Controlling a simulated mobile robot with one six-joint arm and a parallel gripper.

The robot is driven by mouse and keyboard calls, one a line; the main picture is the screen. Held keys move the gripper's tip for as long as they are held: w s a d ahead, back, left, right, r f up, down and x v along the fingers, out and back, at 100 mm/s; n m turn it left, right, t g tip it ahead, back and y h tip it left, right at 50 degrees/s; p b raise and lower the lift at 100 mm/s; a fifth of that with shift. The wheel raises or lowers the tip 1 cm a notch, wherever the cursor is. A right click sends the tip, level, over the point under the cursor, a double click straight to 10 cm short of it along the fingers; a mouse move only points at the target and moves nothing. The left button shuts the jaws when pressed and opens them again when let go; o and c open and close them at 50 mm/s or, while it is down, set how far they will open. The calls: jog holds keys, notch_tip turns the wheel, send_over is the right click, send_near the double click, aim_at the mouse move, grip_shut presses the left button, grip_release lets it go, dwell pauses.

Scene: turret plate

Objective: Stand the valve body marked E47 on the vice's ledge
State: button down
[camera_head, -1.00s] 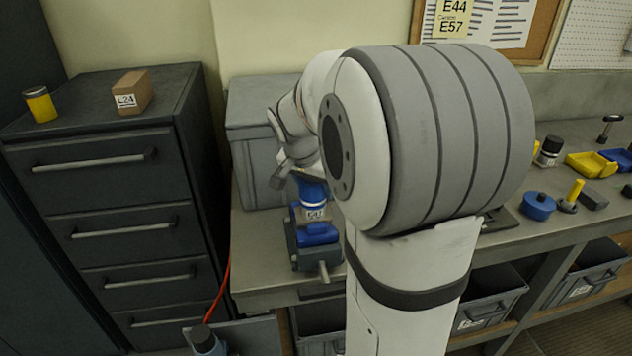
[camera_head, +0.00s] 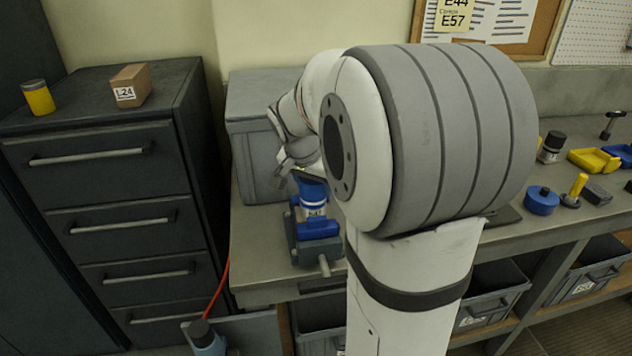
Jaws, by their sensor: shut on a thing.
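The valve body (camera_head: 313,193) is blue with a white label band and stands roughly upright at the vice. The label's text is too small to read now. The vice (camera_head: 304,250) is grey-blue with blue jaw parts and a handle at the front, near the bench's left front end. My gripper (camera_head: 307,178) is shut on the valve body's upper part, partly hidden by my own arm. I cannot tell whether the valve body's base touches the vice's ledge.
A grey box (camera_head: 262,150) stands behind the vice. A dark drawer cabinet (camera_head: 90,210) is at the left, carrying a yellow can (camera_head: 39,98) and a cardboard box (camera_head: 131,87). Blue and yellow parts lie on the bench (camera_head: 262,270) at right. My arm blocks the middle.

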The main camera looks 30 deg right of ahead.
jog(key=shift+f+b, duration=0.7)
jog(key=shift+b, duration=0.2)
dwell(1.4)
jog(key=shift+c, duration=2.1)
grip_release()
jog(key=v, duration=0.8)
jog(key=s+a+f+n+y, duration=0.1)
jog(key=s+a+f+n, duration=0.4)
jog(key=s, duration=0.4)
jog(key=s+a+f+n+y, duration=0.2)
jog(key=s+a+f+n, duration=0.3)
jog(key=s, duration=0.3)
jog(key=shift+s+a+f+n+y, duration=0.3)
jog(key=shift+s+a+f+n, duration=0.1)
jog(key=shift+a, duration=0.5)
